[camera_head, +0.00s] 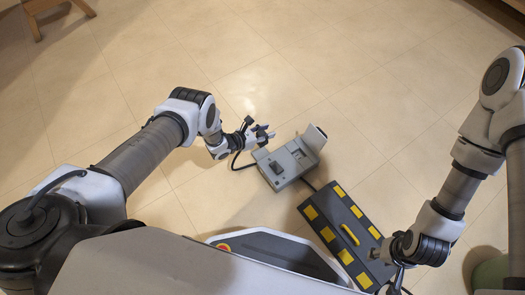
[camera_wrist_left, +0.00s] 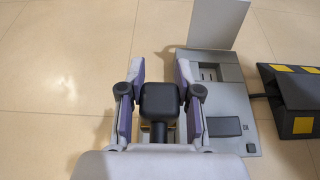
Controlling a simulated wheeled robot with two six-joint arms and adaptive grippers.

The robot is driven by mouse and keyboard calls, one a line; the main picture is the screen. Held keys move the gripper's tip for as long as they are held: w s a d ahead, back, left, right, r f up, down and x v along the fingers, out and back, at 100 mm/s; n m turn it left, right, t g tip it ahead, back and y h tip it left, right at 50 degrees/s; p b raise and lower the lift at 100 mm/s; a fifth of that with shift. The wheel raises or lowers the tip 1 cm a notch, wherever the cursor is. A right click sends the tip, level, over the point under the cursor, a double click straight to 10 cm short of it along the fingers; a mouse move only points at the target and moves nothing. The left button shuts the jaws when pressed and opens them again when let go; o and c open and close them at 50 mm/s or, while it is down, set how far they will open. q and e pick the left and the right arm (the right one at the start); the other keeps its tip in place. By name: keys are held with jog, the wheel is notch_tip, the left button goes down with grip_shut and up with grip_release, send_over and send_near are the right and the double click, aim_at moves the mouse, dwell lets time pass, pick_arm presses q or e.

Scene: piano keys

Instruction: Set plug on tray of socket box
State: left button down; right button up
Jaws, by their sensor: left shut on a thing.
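A black plug (camera_wrist_left: 160,101) sits between the two fingers of my left gripper (camera_wrist_left: 159,80) in the left wrist view, with a dark cable or stem below it. In the head view my left gripper (camera_head: 262,134) is just left of the grey socket box (camera_head: 270,158), and the plug is hard to make out. The socket box (camera_wrist_left: 244,106) has a raised lid (camera_head: 313,138), a socket recess (camera_wrist_left: 208,74) and a dark rectangular part (camera_wrist_left: 222,127). The plug appears beside the box's left edge. My right gripper (camera_head: 376,254) is low at the right; its fingers are unclear.
A black cable ramp with yellow blocks (camera_head: 336,220) lies right of the box, and a dark cable joins them. A wooden stool (camera_head: 50,13) stands at the far left. The tiled floor (camera_head: 240,60) beyond the box is clear.

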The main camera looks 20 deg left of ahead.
pick_arm(q)
notch_tip(320, 180, down, 10)
jog(key=b, duration=0.7)
jog(key=shift+r, duration=0.3)
jog(key=shift+f, duration=0.2)
jog(key=c, duration=1.1)
grip_release()
